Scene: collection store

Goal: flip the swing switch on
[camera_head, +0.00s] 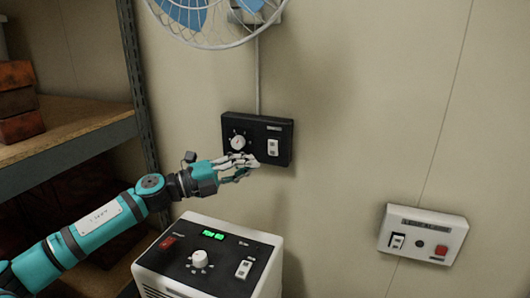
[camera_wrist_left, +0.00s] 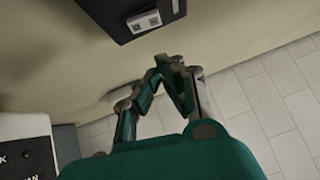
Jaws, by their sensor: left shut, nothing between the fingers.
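A black control box (camera_head: 229,152) is mounted on the wall below a fan, with a white dial (camera_head: 238,142) on its left and a white rocker switch (camera_head: 273,147) on its right. The box's labels are too small to read, and I cannot tell which way the rocker is set. My left gripper (camera_head: 254,163) is shut and empty, its fingertips just in front of the box's lower edge, below and left of the rocker. In the left wrist view the rocker (camera_wrist_left: 144,20) shows on the box (camera_wrist_left: 105,12), above the closed fingertips (camera_wrist_left: 168,62). Contact is not clear.
A wire-caged fan (camera_head: 215,18) hangs above the box, joined by a cable. A white appliance (camera_head: 215,235) with a dial and switches stands below my left gripper. A white switch panel (camera_head: 423,232) is on the wall at right. A shelf (camera_head: 75,120) stands at left.

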